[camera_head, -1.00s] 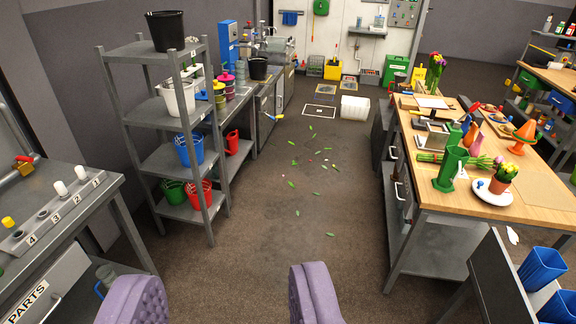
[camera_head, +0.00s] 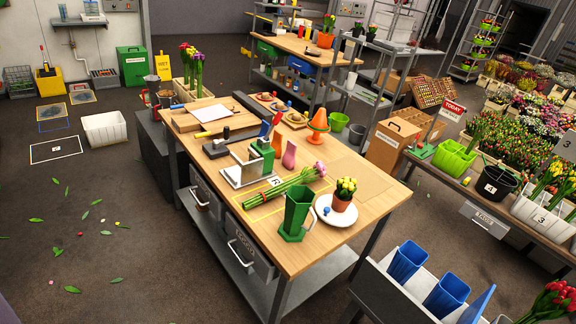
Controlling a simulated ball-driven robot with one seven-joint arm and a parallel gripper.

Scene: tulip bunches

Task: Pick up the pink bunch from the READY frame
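A bunch with pink heads (camera_head: 308,172) and long green stems lies on its side on the wooden worktable (camera_head: 375,187). Its stems point to the lower left, its heads to the upper right. Thin yellow lines (camera_head: 262,212) mark the tabletop beside the stems, and a small white label stands by them; its text is too small to read surely. A green jug (camera_head: 296,212) stands close in front of the bunch, and I cannot tell if they touch. My gripper is not visible in this view.
A potted yellow plant (camera_head: 344,188) on a white plate (camera_head: 336,214), a pink vase (camera_head: 289,155) and an orange cone (camera_head: 317,125) stand near the bunch. Blue bins (camera_head: 406,262) are at front right. Open floor with scattered leaves lies left of the table.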

